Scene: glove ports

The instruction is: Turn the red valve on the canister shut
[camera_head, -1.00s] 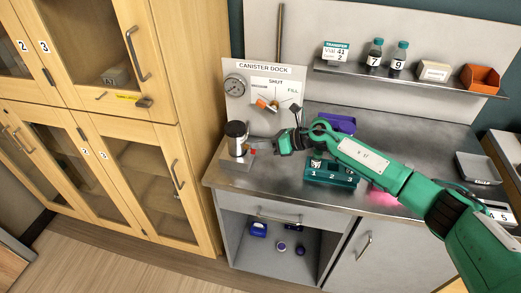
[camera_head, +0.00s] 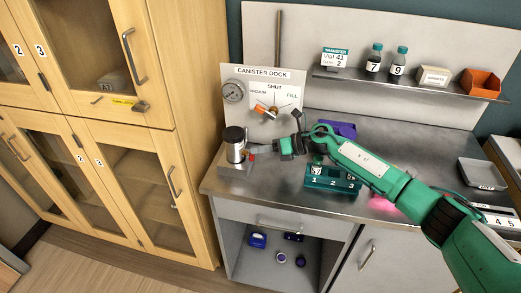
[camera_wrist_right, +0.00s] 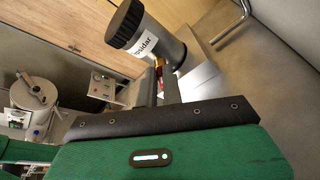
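The canister (camera_head: 235,145) is a silver cylinder with a black top, standing upright on a small base at the counter's left end. In the right wrist view the canister (camera_wrist_right: 148,42) shows its black lid and a white label. Its red valve (camera_head: 250,149) is on the side facing my right gripper (camera_head: 256,151). In the wrist view, a bit of red and yellow of the valve (camera_wrist_right: 159,66) shows between the fingers of my right gripper (camera_wrist_right: 160,84). The fingers are close together around it; they partly hide the valve. My left gripper is out of view.
The dock panel (camera_head: 238,112) behind has a gauge (camera_head: 233,91) and an orange-ended pointer (camera_head: 266,112). A teal numbered rack (camera_head: 331,183) and a purple object (camera_head: 340,129) lie near my right arm. A wooden cabinet (camera_head: 180,120) stands left of the counter.

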